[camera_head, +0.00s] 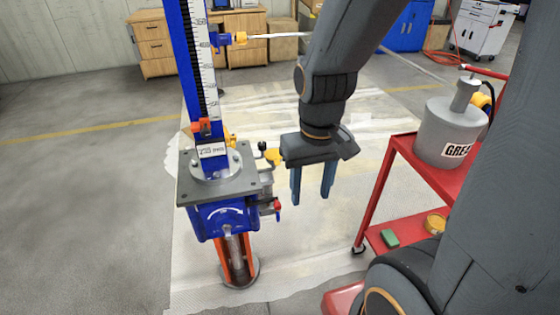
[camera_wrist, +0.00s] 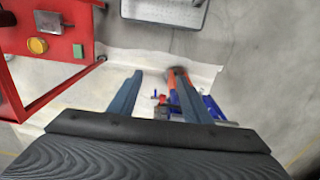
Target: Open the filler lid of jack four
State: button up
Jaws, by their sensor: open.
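A blue screw jack (camera_head: 222,216) stands upright left of centre, with a grey top plate (camera_head: 241,184) and a tall blue column with a white scale. I cannot read which number it bears. A yellow part (camera_head: 273,156), possibly the filler lid, sits at the right of the plate beside a black knob (camera_head: 262,146); I cannot tell whether it is open. My gripper (camera_head: 311,197) points down, open and empty, right of the jack and apart from it. In the wrist view, the jack's blue parts (camera_wrist: 213,108) show partly behind the right finger; no lid is clear there.
A red trolley (camera_head: 398,146) with a grey grease can (camera_head: 450,134) stands to the right. A red-handled valve (camera_head: 277,207) sticks out from the jack's right side. A thin rod (camera_head: 272,36) crosses from the column behind my arm. Floor at left is clear.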

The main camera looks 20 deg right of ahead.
aim_at(273, 155)
jog(key=k, duration=1.3)
jog(key=u, duration=0.25)
jog(key=i, duration=0.55)
jog(key=u, duration=0.2)
